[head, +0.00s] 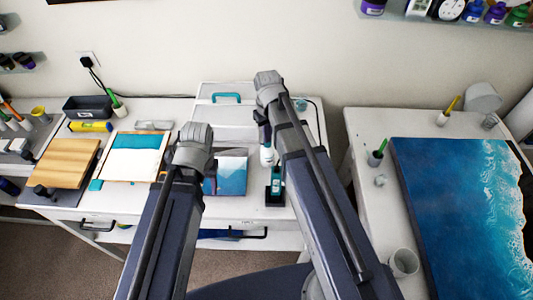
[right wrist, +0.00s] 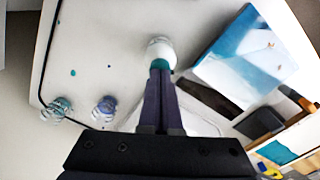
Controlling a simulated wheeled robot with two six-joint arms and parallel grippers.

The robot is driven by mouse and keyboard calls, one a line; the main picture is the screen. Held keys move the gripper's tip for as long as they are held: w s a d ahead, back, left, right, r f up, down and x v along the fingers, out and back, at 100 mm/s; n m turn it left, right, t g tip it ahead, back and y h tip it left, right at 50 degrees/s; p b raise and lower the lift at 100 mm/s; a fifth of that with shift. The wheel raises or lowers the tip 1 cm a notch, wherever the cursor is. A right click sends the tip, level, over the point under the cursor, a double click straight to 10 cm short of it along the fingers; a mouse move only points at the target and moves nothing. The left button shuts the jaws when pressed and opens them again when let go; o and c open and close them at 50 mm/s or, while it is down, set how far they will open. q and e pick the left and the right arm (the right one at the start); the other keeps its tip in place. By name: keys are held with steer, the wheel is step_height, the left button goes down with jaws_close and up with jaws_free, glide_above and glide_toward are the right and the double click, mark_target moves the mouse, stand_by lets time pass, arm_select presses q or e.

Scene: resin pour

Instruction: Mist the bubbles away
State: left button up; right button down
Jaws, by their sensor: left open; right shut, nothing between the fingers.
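A white bottle (head: 267,155) with a teal part stands on the left table; it also shows in the right wrist view (right wrist: 160,48). My right gripper (head: 264,132) is just over it, shut and empty, its fingertips close to the bottle's teal part. I cannot tell whether they touch. A blue-and-white painted panel (head: 232,172) lies left of the bottle, and also shows in the right wrist view (right wrist: 245,58). My left gripper (head: 180,176), mostly hidden by its own wrist, is open near the panel's left edge. No bubbles can be made out.
A dark holder with a teal-labelled item (head: 275,182) stands close in front of the bottle. Two clear cups, one teal (right wrist: 58,108) and one bluish (right wrist: 104,108), stand nearby. A framed teal-and-white board (head: 133,158) and wooden board (head: 65,163) lie left. A large ocean-coloured slab (head: 455,205) covers the right table.

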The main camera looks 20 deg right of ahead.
steer(key=shift+r+p, duration=1)
steer(key=shift+r, duration=0.05)
arm_select(q)
step_height(320, 180, up, 2)
arm_select(e)
steer(key=shift+f, duration=0.1)
